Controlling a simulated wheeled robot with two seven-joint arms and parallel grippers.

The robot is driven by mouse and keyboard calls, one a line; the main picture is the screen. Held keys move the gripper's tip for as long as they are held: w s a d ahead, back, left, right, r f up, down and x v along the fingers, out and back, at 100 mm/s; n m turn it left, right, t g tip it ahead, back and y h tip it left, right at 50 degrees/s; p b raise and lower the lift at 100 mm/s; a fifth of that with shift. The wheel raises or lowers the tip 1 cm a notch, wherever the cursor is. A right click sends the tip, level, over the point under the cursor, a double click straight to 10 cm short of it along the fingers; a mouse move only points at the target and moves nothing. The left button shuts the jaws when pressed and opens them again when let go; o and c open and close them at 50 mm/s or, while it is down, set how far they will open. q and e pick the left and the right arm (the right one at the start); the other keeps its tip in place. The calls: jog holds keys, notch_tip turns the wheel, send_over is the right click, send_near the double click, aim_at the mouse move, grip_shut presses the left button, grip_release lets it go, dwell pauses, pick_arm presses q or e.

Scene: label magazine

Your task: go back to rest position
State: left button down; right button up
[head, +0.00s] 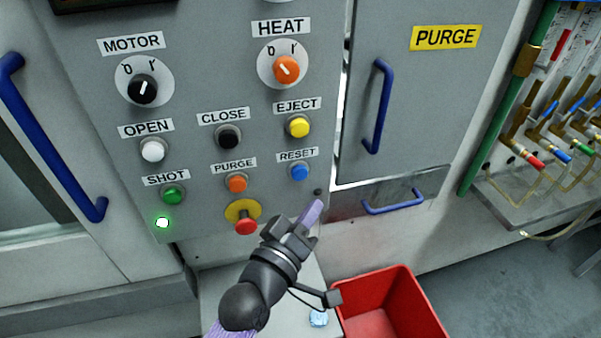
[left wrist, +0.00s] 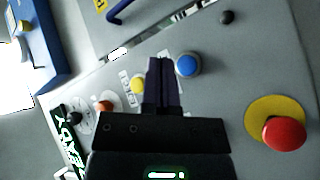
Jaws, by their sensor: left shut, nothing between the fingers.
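My left gripper (head: 312,212) is in front of the lower right part of the grey control panel (head: 115,90) in the head view. Its fingers are shut with nothing between them. In the left wrist view the closed fingers (left wrist: 162,70) appear between the yellow EJECT button (left wrist: 138,85) and the blue RESET button (left wrist: 188,64). Whether the tips touch the panel I cannot tell. In the head view the blue RESET button (head: 300,172) is above the fingertips. The red emergency button (head: 246,226) is to their left. My right gripper is not in view.
A red bin (head: 385,310) stands below on the right. Blue handles (head: 379,105) stick out from the PURGE door (head: 415,120) and the left door. Hoses and valves (head: 540,150) are at far right. A green light (head: 162,223) glows below SHOT.

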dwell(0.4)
pick_arm(q)
jog(key=s+a+f+m+g+y, duration=0.1)
jog(key=s+a+f+g+y, duration=0.15)
jog(key=f, duration=0.65)
jog(key=s+a+f+m+g+y, duration=0.1)
jog(key=s+a+f+g, duration=0.15)
jog(key=f, duration=0.65)
jog(key=s+a+f+m+g+y, duration=0.1)
jog(key=s+f+g+y, duration=0.15)
jog(key=f, duration=0.65)
jog(key=s+a+f+m+g+y, duration=0.1)
jog(key=s+a+f, duration=0.3)
jog(key=s, duration=0.6)
jog(key=s+a+f+m+g+y+b, duration=0.1)
jog(key=s+a+f+g, duration=0.3)
jog(key=s+f, duration=0.3)
jog(key=s+a+f+m+g+y, duration=0.1)
jog(key=s+a+f+g, duration=0.2)
jog(key=s, duration=1)
notch_tip(320, 180, down, 3)
jog(key=shift+a+f+m+b, duration=0.1)
jog(key=shift+a+m+b, duration=0.25)
jog(key=shift+a+m, duration=0.05)
